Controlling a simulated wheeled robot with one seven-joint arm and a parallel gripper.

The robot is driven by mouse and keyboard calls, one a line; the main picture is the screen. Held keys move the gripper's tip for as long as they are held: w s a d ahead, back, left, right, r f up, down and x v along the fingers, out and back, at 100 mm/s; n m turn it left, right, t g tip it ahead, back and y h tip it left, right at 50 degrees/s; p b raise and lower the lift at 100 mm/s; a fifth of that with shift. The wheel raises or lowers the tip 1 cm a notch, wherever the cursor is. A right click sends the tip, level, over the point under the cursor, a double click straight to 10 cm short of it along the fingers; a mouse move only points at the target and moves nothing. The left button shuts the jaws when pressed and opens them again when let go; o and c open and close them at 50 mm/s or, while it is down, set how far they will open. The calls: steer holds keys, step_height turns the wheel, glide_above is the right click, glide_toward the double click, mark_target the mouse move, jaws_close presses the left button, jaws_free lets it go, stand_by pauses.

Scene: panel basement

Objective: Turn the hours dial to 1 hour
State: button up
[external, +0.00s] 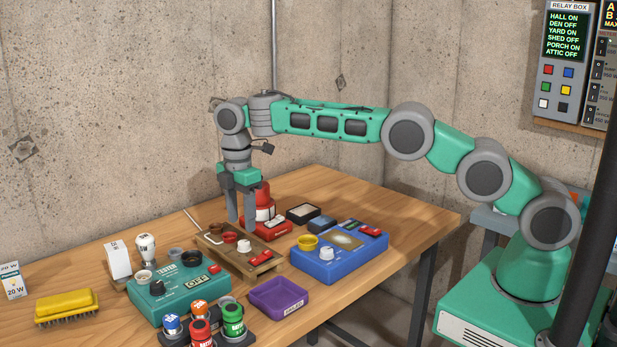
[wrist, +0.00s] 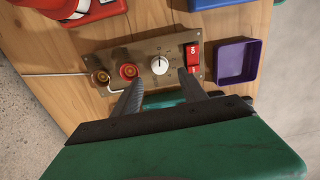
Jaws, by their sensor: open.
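A white round dial (wrist: 160,65) sits on a brown panel (wrist: 110,59) in the wrist view. A dark mark on it points toward the top of that picture. I cannot read any hour marks around it. In the external view the dial (external: 244,246) is near the panel's middle. My gripper (external: 241,222) points down over the panel. In the wrist view the gripper (wrist: 162,78) is open and empty, with its fingertips to either side of the dial's near edge. I cannot tell whether they touch it.
The panel also carries a red knob (wrist: 129,71) and a red switch (wrist: 193,55). A purple tray (external: 279,295), a blue box (external: 330,264) with a white knob, a teal tester (external: 180,295) and a red device (external: 265,228) stand close around it.

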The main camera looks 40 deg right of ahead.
mark_target(243, 242)
step_height(243, 242, down, 6)
steer(key=shift+f+p, duration=0.1)
steer(key=shift+p, duration=0.45)
steer(key=shift+c, duration=0.4)
jaws_close()
